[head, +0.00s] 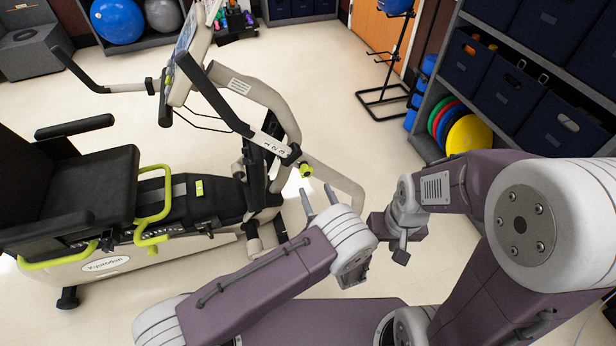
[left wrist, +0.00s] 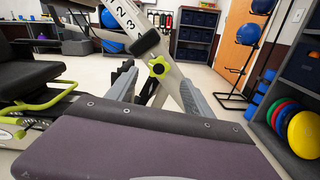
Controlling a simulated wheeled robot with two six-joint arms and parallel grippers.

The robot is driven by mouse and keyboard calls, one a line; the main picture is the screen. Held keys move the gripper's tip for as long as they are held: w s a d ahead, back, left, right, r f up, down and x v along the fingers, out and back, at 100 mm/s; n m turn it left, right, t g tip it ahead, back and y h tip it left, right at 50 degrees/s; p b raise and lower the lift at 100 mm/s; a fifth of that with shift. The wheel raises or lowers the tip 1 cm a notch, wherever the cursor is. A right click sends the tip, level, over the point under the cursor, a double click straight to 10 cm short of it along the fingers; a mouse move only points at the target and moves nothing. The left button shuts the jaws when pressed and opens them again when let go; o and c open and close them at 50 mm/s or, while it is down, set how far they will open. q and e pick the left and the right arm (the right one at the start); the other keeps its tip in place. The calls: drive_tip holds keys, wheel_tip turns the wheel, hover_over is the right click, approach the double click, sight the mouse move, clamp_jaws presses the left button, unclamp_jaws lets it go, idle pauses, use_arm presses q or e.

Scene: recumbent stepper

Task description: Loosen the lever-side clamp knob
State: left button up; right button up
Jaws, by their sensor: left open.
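The clamp knob (head: 306,170) is yellow-green and sits at the lower end of the stepper's numbered handle arm (head: 272,145). In the left wrist view the knob (left wrist: 158,68) shows its lobed face between and beyond my fingers. My left gripper (head: 319,198) is open, just in front of and below the knob in the head view, apart from it and empty. Its fingers also show in the left wrist view (left wrist: 160,90). My right gripper (head: 401,250) hangs to the right, away from the stepper; its jaws are too unclear to judge.
The stepper's black seat (head: 75,190) is on the left, and its pale frame (head: 345,188) stands close around the knob. Shelves with dark bins (head: 510,95) and colored discs (head: 468,133) are on the right. A ball rack (head: 385,95) stands behind. Open floor lies between.

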sight(307, 174)
use_arm(q)
drive_tip(key=x, duration=0.7)
drive_tip(key=shift+w+a, duration=0.1)
drive_tip(key=shift+w, duration=0.2)
drive_tip(key=shift+f, duration=0.1)
clamp_jaws()
